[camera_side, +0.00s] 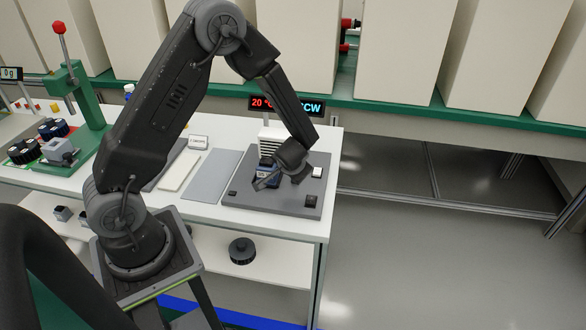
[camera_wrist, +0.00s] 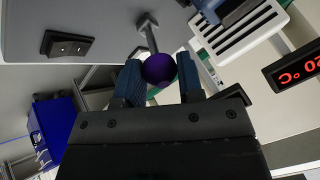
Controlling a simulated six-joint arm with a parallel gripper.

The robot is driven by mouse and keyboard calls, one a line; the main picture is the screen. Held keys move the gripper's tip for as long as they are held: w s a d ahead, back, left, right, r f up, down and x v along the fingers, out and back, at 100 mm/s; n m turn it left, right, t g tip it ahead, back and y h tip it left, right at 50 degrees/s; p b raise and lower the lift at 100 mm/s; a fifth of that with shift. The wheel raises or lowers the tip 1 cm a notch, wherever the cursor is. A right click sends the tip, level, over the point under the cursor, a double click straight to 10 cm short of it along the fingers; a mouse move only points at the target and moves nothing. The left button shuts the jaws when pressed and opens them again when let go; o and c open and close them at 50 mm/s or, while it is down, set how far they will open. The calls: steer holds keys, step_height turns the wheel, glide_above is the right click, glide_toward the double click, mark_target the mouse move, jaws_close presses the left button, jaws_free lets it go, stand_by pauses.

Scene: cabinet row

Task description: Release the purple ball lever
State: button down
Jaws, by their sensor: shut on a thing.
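The purple ball (camera_wrist: 160,68) of the lever sits between the two fingers of my gripper (camera_wrist: 160,80) in the wrist view. The fingers are shut on it, one on each side. The lever's grey metal rod (camera_wrist: 148,35) runs from the ball to the grey panel (camera_wrist: 95,15). In the side view my gripper (camera_side: 268,178) is low over the grey plate (camera_side: 265,205) at the right end of the white table. The ball and rod cannot be made out there; my wrist covers that area.
A black switch (camera_wrist: 68,44) is on the panel. A white slatted box (camera_side: 271,140) stands behind my gripper, with a lit display (camera_side: 287,106) beyond it. A flat grey pad (camera_side: 213,176) lies left of the plate. Open floor (camera_side: 400,260) is on the right.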

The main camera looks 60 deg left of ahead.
steer(key=c, duration=0.8)
jaws_free()
steer(key=shift+o, duration=0.2)
steer(key=shift+r, duration=0.1)
steer(key=v, duration=1.3)
steer(key=shift+s+d+r, duration=0.15)
steer(key=shift+s+d, duration=0.1)
steer(key=shift+d, duration=0.1)
